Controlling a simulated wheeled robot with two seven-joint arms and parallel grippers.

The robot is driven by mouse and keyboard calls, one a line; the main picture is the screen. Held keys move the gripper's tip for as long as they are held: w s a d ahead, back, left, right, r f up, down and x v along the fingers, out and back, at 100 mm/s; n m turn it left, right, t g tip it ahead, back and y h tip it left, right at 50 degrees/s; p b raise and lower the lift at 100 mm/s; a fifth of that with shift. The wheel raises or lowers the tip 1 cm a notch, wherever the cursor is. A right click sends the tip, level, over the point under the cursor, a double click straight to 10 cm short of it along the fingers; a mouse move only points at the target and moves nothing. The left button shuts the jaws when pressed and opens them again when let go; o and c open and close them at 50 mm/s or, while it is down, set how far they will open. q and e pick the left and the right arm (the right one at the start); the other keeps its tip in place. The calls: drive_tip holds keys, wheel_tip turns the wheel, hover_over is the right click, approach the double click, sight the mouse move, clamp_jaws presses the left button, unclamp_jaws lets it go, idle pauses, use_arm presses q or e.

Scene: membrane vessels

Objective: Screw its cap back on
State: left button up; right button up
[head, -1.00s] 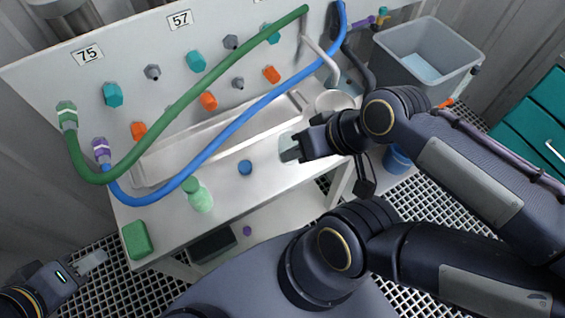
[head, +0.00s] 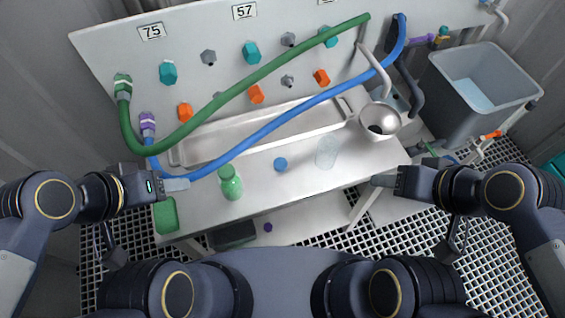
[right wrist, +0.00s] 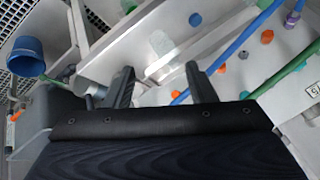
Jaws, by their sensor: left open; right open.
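A light green bottle (head: 231,186) stands upright near the front left of the counter. A round blue cap (head: 280,164) lies on the counter to its right, apart from it; a small blue disc (right wrist: 195,19), likely this cap, shows in the right wrist view. My left gripper (head: 186,184) is open and empty, left of the bottle and not touching it. My right gripper (head: 378,181) is open and empty near the counter's front right edge, right of the cap; its two fingers are spread in the right wrist view (right wrist: 161,85).
A clear vessel (head: 327,152) stands right of the cap, with a silver pot (head: 380,119) beyond. A green block (head: 166,215) lies at the front left corner. Green (head: 245,87) and blue (head: 262,134) hoses arch over the shallow tray (head: 190,157). A grey bin (head: 480,90) stands right.

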use_arm(q)
drive_tip(key=shift+o, duration=0.4)
drive_tip(key=shift+f, duration=0.25)
use_arm(e)
drive_tip(key=shift+o, duration=0.9)
drive_tip(key=shift+w+a+f, duration=0.1)
drive_tip(key=shift+w+a, duration=0.05)
drive_tip(key=shift+w, duration=0.3)
drive_tip(key=m+g+h+b, duration=0.4)
drive_tip(key=m+g+b, duration=0.2)
drive_tip(key=b, duration=0.1)
hover_over(281, 163)
wheel_tip(281, 163, down, 14)
drive_tip(key=shift+w+r, duration=0.1)
use_arm(q)
wheel_tip(281, 163, down, 6)
drive_tip(key=shift+f, duration=0.1)
drive_tip(key=shift+f, duration=0.2)
use_arm(e)
drive_tip(key=shift+f, duration=1.35)
